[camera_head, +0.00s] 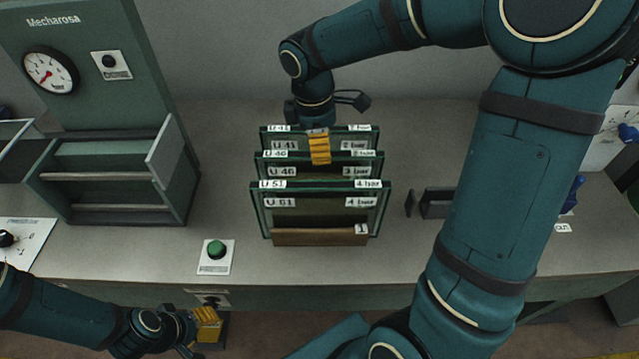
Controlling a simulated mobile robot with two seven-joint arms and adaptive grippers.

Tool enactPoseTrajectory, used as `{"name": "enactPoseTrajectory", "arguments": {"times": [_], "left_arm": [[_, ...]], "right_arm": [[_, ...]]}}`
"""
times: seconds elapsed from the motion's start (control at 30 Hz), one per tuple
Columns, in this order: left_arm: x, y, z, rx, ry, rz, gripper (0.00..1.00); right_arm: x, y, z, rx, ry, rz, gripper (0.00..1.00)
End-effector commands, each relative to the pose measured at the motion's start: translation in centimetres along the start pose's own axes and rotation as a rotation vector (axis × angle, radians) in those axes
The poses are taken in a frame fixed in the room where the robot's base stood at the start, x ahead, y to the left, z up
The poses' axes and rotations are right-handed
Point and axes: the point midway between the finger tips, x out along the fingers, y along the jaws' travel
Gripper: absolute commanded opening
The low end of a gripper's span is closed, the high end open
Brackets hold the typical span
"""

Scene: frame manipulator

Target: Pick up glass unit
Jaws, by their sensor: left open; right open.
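Several glass units stand upright one behind another in a wooden rack (320,237). The front glass unit (320,212) is labelled U 51, the middle glass unit (276,171) U 46, and the rear glass unit (285,145) U 41. My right gripper (319,148) is open, with its yellow finger pads at the rear and middle units near their top edges. I cannot tell whether it touches glass; its far finger is hidden. My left gripper (205,326) is open and empty, low in front of the bench edge.
A green press-like machine (95,100) with a gauge and an open tray stands at the left. A green button (216,250) sits left of the rack. A dark fixture (435,202) stands to the right, partly behind my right arm.

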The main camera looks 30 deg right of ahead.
Motion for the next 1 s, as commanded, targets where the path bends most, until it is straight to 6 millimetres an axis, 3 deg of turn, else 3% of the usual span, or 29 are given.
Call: {"name": "enactPoseTrajectory", "arguments": {"times": [0.4, 0.73, 0.9, 1.0], "left_arm": [[1.1, -0.4, 0.5, 0.003, -0.011, 0.001, 0.47], [1.1, -0.4, 0.6, 0.004, -0.012, 0.001, 0.47], [1.1, -0.4, 0.5, 0.004, -0.011, 0.001, 0.47], [1.1, -0.4, 0.5, 0.004, -0.011, 0.001, 0.47]], "right_arm": [[4.9, -0.2, -0.8, 0.001, 0.0, -0.002, 0.57], [5.2, -0.2, -0.8, 0.0, 0.001, 0.0, 0.56], [5.2, -0.2, -0.8, 0.0, 0.001, 0.0, 0.0], [5.2, -0.2, -0.8, 0.0, 0.001, 0.0, 0.0]]}}
